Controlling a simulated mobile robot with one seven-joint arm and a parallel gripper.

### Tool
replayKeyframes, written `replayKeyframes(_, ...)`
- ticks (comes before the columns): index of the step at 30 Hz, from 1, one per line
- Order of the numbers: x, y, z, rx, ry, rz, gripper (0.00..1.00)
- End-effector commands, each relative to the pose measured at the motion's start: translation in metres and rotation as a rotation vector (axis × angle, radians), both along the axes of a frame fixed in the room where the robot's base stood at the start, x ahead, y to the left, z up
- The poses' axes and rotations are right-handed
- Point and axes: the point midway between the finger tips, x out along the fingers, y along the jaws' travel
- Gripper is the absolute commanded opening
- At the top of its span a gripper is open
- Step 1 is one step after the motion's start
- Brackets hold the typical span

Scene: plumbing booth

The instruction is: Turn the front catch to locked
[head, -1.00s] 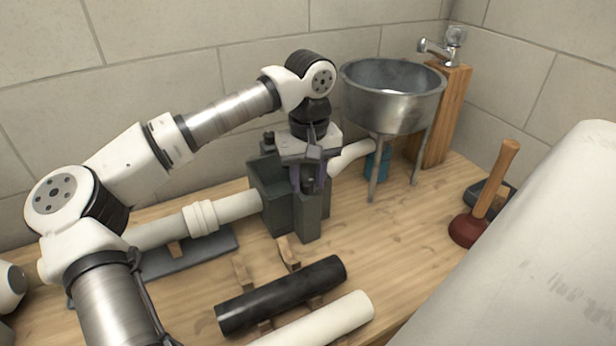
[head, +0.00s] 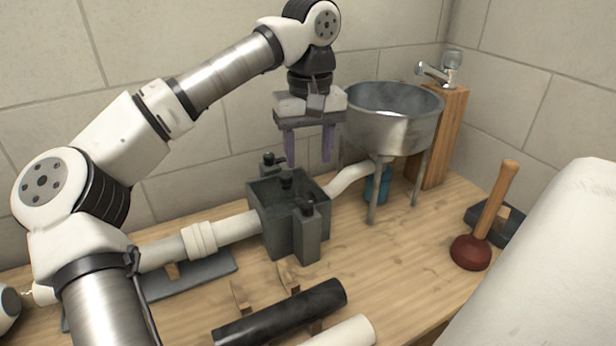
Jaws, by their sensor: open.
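The grey box (head: 268,222) sits on the bench with a pipe on each side. The front catch (head: 307,208) is a small dark knob on top of the post at the box's front. Which way the front catch points is too small to tell. A similar back catch (head: 271,160) stands at the rear of the box, and another dark knob (head: 287,184) shows in the middle. My gripper (head: 308,161) is open and empty, pointing down above the box. Its two purple fingers are apart from each other and clear of the front catch.
A metal basin (head: 392,118) on legs stands right of my gripper, close to it. A white pipe (head: 240,227) runs left from the box. A black pipe (head: 282,313) lies in front on wooden rests. A plunger (head: 483,220) stands at right.

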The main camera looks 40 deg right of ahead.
Motion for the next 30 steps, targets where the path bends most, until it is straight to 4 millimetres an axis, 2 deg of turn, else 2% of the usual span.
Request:
replayKeyframes(3,0.000,-0.001,0.017,0.000,0.000,0.000,0.49)
replayKeyframes(7,0.000,0.000,0.026,0.000,0.000,0.000,0.49)
replayKeyframes(26,0.000,0.000,0.029,0.000,0.000,-0.001,0.49)
replayKeyframes(30,0.000,0.000,0.052,0.000,0.000,0.000,0.49)
